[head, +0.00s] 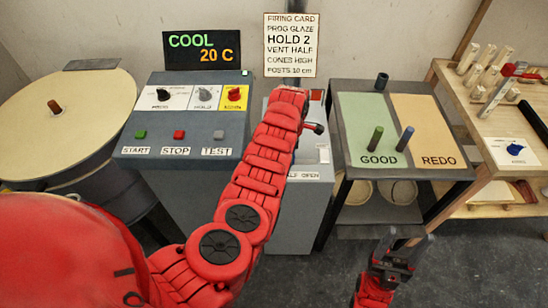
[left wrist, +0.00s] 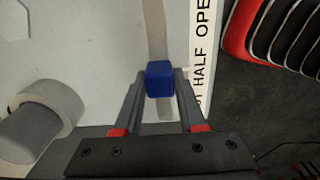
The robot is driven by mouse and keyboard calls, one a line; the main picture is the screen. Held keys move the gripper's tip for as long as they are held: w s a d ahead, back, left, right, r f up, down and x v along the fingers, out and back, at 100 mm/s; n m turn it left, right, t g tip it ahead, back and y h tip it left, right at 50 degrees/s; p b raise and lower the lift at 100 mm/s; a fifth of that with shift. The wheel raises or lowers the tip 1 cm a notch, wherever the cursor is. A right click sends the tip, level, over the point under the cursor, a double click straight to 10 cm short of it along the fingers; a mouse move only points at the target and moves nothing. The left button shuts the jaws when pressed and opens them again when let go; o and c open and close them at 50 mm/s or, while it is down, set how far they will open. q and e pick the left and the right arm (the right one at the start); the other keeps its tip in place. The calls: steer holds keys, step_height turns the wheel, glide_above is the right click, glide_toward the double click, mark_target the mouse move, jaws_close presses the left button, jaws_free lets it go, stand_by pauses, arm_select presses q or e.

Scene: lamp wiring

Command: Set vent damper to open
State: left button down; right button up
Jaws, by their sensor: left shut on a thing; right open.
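The damper's blue knob (left wrist: 158,78) sits on a grey slot strip (left wrist: 154,25) in a pale panel. A white label (left wrist: 203,60) along the strip reads "HALF" and "OPEN", with its lower end partly hidden. The knob is level with about the word "HALF". My left gripper (left wrist: 158,95) is shut on the knob, one finger on each side. In the head view my left arm hides the knob, and the label (head: 303,176) shows in part on the grey cabinet. My right gripper (head: 395,255) is open and empty, low in front of the black cart.
A control panel (head: 190,135) with buttons and dials stands left of the cabinet, under a display reading "COOL 20 C". A firing card (head: 290,45) reads "VENT HALF". The cart (head: 455,173) with GOOD and REDO areas stands right. A grey cylinder (left wrist: 40,115) juts out left of the knob.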

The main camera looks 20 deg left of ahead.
mark_target(312, 162)
arm_select(q)
steer(key=d+b, duration=0.2)
steer(key=b, duration=0.1)
steer(key=w+d+b, duration=0.1)
steer(key=d+b, duration=0.2)
steer(key=w+d+b, duration=0.1)
steer(key=d+b, duration=0.1)
steer(key=b, duration=0.1)
steer(key=shift+w+d+f, duration=0.1)
steer(key=shift+d+f, duration=0.15)
steer(key=shift+f, duration=0.05)
steer(key=shift+d+r+b, duration=0.2)
steer(key=shift+r+b, duration=0.05)
steer(key=shift+b, duration=0.05)
steer(key=shift+r, duration=0.1)
steer(key=c, duration=0.8)
jaws_free()
steer(key=o, duration=0.3)
steer(key=shift+d, duration=0.15)
